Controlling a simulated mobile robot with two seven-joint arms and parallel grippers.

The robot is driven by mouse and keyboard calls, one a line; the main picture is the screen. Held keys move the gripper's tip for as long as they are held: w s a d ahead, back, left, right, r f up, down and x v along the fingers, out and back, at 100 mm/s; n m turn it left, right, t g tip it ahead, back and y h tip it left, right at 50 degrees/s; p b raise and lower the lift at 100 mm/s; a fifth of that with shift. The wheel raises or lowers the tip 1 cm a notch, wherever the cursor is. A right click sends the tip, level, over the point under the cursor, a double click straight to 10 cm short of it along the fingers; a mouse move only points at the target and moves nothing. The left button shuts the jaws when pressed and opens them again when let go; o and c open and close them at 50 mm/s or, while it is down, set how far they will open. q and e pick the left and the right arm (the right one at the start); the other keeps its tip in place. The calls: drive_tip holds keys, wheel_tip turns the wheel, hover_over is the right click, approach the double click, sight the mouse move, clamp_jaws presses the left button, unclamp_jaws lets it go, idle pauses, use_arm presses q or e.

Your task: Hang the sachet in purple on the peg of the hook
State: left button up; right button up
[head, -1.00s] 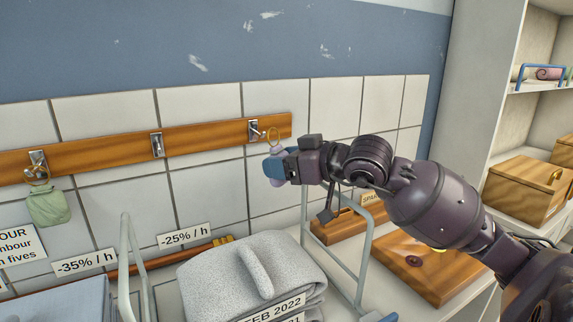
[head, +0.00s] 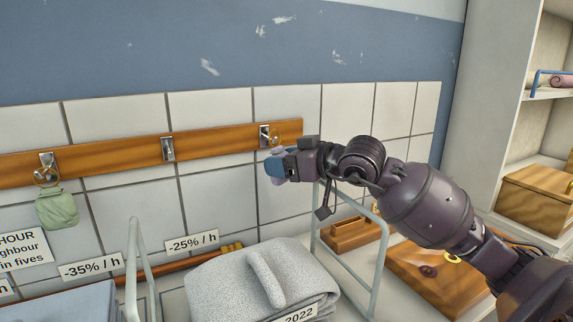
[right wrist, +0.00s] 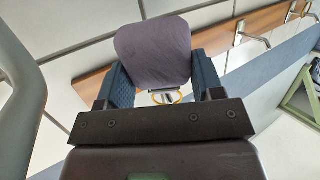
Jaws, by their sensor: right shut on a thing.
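The purple sachet (right wrist: 153,52) is between the blue fingers of my right gripper (head: 273,168), which is shut on it. In the head view the fingers hide most of the sachet. Its thin yellow ring (head: 276,138) stands above the fingers; it also shows in the right wrist view (right wrist: 168,97). The rightmost metal hook (head: 265,135) is on the wooden rail (head: 220,142), and the ring overlaps its peg end in the head view. I cannot tell whether the ring is around the peg or in front of it. My left gripper is not in view.
A green sachet (head: 57,208) hangs from the left hook (head: 46,168). The middle hook (head: 168,149) is bare. Below are folded grey cloth (head: 235,285), pale metal frames (head: 375,265) and price labels (head: 192,242). A shelf with wooden boxes (head: 535,195) stands at right.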

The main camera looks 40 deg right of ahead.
drive_tip(key=shift+w+d+f, duration=0.1)
drive_tip(key=shift+w, duration=0.35)
drive_tip(key=shift+w+d+f+b, duration=0.1)
drive_tip(key=shift+w+f+b, duration=0.2)
drive_tip(key=shift+f+b, duration=0.15)
drive_tip(key=shift+w+f+b, duration=0.2)
drive_tip(key=shift+w+b, duration=0.1)
drive_tip(key=shift+b, duration=0.1)
drive_tip(key=o, duration=1)
wheel_tip(320, 180, up, 20)
drive_tip(key=p, duration=0.1)
drive_tip(key=shift+r+p, duration=0.15)
drive_tip(key=shift+p, duration=0.15)
